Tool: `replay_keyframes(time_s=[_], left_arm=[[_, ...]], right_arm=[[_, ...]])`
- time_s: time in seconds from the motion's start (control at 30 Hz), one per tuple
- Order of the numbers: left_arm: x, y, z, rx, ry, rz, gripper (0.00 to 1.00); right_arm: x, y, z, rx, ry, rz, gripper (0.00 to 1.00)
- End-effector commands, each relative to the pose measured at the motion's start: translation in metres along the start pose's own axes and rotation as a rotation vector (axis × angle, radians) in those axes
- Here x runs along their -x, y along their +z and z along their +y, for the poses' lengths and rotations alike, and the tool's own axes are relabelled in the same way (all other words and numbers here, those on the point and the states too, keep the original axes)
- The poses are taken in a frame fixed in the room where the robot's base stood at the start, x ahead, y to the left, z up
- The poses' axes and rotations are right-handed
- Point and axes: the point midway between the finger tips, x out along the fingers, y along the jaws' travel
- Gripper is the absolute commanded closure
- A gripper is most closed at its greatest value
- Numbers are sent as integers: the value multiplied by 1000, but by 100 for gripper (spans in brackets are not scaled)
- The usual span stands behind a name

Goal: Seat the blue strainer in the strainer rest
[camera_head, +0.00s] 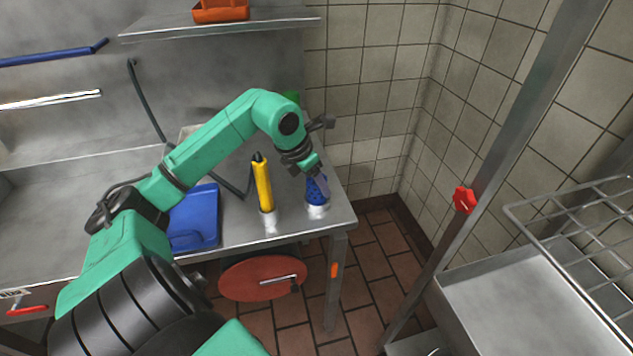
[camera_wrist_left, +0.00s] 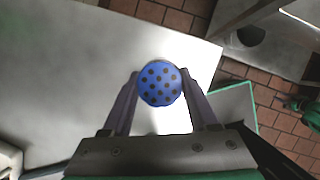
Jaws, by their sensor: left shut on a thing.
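The blue strainer (camera_head: 317,191) is near the right front corner of the steel table, and its round, dark-dotted end (camera_wrist_left: 160,83) faces the left wrist camera. My left gripper (camera_wrist_left: 160,80) is shut on it, one finger on each side; in the head view the gripper (camera_head: 319,180) comes down from above. The strainer rest, a small pale cup (camera_head: 317,211), stands directly below the strainer in the head view. The strainer's lower part meets or overlaps the cup's top there; I cannot tell whether it is inside. The wrist view hides the cup. My right gripper is not in view.
A blue board (camera_head: 195,219) lies further left on the steel table (camera_head: 290,232). The table's right edge and tiled wall (camera_head: 370,110) are close by.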

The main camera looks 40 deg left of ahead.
Motion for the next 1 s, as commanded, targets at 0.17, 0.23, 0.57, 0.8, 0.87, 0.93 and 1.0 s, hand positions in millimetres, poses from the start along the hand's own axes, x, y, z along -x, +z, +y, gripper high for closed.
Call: replay_keyframes(time_s=[0.17,0.23,0.57,0.8,0.87,0.93,1.0], left_arm=[[-1,0,0,-1,1,-1,96],[-2,-1,0,-1,1,-1,96],[-3,-1,0,0,1,0,10],[4,2,0,0,0,-1,10],[8,0,1,-1,4,0,10],[22,-1,2,-2,6,-1,10],[41,-1,1,-2,6,-2,10]], right_arm=[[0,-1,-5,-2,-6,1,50],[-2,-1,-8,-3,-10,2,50],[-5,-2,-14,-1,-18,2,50],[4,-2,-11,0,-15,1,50],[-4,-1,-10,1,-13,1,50],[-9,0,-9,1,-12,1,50],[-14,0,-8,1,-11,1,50]])
